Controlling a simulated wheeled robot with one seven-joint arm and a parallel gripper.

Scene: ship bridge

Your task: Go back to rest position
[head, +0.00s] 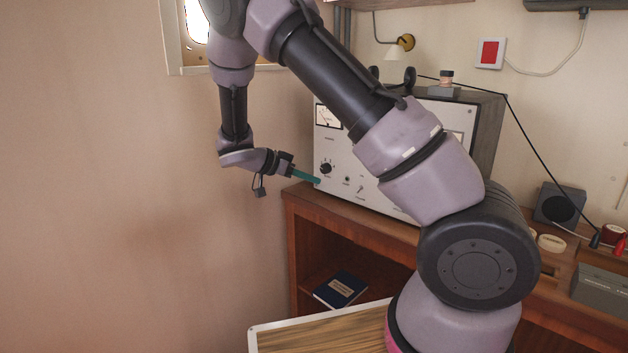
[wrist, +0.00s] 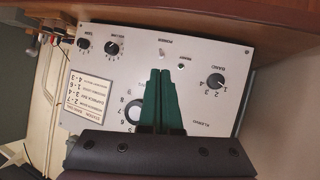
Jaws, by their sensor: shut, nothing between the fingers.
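My gripper (head: 305,177) has green fingers, and in the head view they point right, at the lower left part of a radio set's front panel (head: 333,150). I cannot tell whether the fingertips touch the panel. In the wrist view the fingers of my gripper (wrist: 162,85) lie side by side, shut and empty, in front of the panel (wrist: 200,60). They cover part of a large numbered dial. My arm crosses the head view and hides the middle of the radio set.
The radio set stands on a wooden desk (head: 300,197). A dark blue book (head: 340,290) lies on the shelf below. A speaker box (head: 560,204) and a grey box (head: 601,290) are at the right. A wall lamp (head: 398,46) is behind. Left of the desk, bare wall shows.

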